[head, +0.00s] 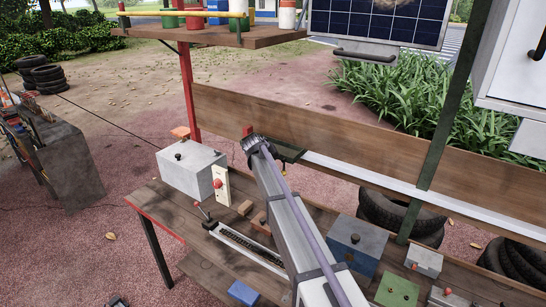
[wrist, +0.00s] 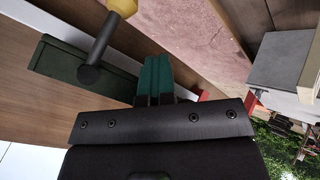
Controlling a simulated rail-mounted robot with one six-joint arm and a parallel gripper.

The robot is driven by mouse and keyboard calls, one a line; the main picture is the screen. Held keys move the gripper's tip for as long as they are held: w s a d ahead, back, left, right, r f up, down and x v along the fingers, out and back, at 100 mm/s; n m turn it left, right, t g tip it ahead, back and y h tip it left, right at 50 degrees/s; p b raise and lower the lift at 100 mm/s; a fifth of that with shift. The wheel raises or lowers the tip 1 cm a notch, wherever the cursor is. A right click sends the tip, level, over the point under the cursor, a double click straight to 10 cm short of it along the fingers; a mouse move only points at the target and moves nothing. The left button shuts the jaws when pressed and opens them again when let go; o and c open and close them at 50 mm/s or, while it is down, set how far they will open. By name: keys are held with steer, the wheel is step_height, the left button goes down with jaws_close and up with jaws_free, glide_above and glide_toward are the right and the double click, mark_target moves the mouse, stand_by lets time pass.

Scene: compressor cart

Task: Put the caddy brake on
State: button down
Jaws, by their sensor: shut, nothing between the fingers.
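The caddy appears to be a dark green box (wrist: 85,72) at upper left in the wrist view. A black rod (wrist: 98,55) with a yellow knob (wrist: 122,6) stands out in front of it, probably the brake lever. My gripper (wrist: 157,62) has its teal fingers shut and empty, just right of the box and apart from the rod. In the head view the dark green caddy (head: 290,153) shows by the pale rail, just right of my dark wrist.
A wooden bench (head: 165,205) holds a grey box (head: 190,168) with a cream plate (head: 221,186) and red knob on its right side. A blue-grey box (head: 355,240) and a green box (head: 397,290) stand right of my arm. A wooden backboard (head: 350,140) runs behind the bench.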

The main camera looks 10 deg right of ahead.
steer(key=shift+n+t+h, duration=0.4)
steer(key=shift+t, duration=0.4)
steer(key=w+r, duration=0.1)
steer(key=d+r+p, duration=0.1)
steer(key=r, duration=0.1)
steer(key=w+r+p, duration=0.1)
steer(key=shift+w+d+r, duration=0.15)
steer(key=shift+w+r, duration=0.2)
steer(key=shift+s+r, duration=0.25)
steer(key=shift+r, duration=0.1)
step_height(320, 180, up, 6)
steer(key=s+a+r+p, duration=0.1)
steer(key=s+p, duration=0.2)
steer(key=p, duration=0.2)
steer(key=s+f+m+g+y+b, duration=0.1)
steer(key=s+f, duration=0.4)
steer(key=s, duration=1.1)
steer(key=s+f+m+g+y+b, duration=0.1)
steer(key=s+f+g+y+b, duration=0.2)
steer(key=s, duration=1.3)
steer(key=s+f+g+y+b, duration=0.2)
steer(key=s+f+g+b, duration=0.2)
steer(key=s, duration=1.2)
step_height(320, 180, down, 4)
steer(key=shift+d+r+m+b, duration=0.15)
steer(key=shift+d+m+b, duration=0.05)
steer(key=shift+m+b, duration=0.2)
